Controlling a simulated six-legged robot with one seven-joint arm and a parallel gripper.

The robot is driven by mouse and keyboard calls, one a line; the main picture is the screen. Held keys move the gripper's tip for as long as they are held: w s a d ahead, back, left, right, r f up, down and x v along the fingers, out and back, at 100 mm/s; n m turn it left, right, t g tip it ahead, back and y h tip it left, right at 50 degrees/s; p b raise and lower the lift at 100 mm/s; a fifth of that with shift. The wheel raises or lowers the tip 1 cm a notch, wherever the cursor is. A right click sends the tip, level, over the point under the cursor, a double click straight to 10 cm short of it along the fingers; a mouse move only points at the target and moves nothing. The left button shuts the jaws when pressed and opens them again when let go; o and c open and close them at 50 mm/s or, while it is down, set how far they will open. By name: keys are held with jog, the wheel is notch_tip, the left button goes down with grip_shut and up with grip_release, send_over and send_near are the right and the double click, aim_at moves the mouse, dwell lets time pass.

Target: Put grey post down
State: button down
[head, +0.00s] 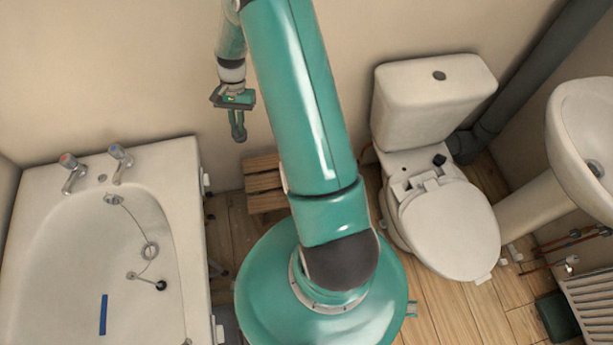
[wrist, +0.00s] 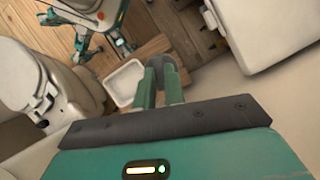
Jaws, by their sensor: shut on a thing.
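My gripper (head: 238,132) hangs at the upper left in the head view, in front of the wall and above the wooden slatted stool (head: 265,183). Its fingers point down and are close together. In the wrist view, my gripper (wrist: 164,80) is shut on a small dark grey rounded piece, which looks like the grey post (wrist: 164,63). Most of the post is hidden by the fingers, and it is too small to make out in the head view. A white shallow tray (wrist: 111,84) lies below and beside the fingers in the wrist view.
The bath (head: 190,240) stands on the left, with a blue strip (head: 103,315) inside it. The toilet (head: 450,225) and basin (head: 590,130) stand on the right. A grey pipe (head: 530,75) runs along the right wall. Bare wooden floor (head: 435,300) shows beside the toilet.

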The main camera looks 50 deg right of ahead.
jog(key=s+d+f+m+t, duration=0.3)
jog(key=s+f+m, duration=0.4)
jog(key=s+f, duration=0.35)
jog(key=s+d+f+m+t, duration=0.25)
jog(key=s+f+m, duration=0.55)
jog(key=s, duration=0.4)
jog(key=shift+n, duration=0.5)
jog(key=shift+w+d+f, duration=1.35)
jog(key=shift+w+f, duration=0.65)
jog(key=shift+f, duration=0.4)
jog(key=shift+w+d+f, duration=1.3)
jog(key=shift+w+f, duration=0.65)
jog(key=shift+f, duration=0.45)
jog(key=shift+w+d+f, duration=1.35)
jog(key=shift+w+f, duration=0.65)
jog(key=shift+f, duration=0.4)
jog(key=c, duration=1.5)
grip_release()
jog(key=shift+f, duration=0.1)
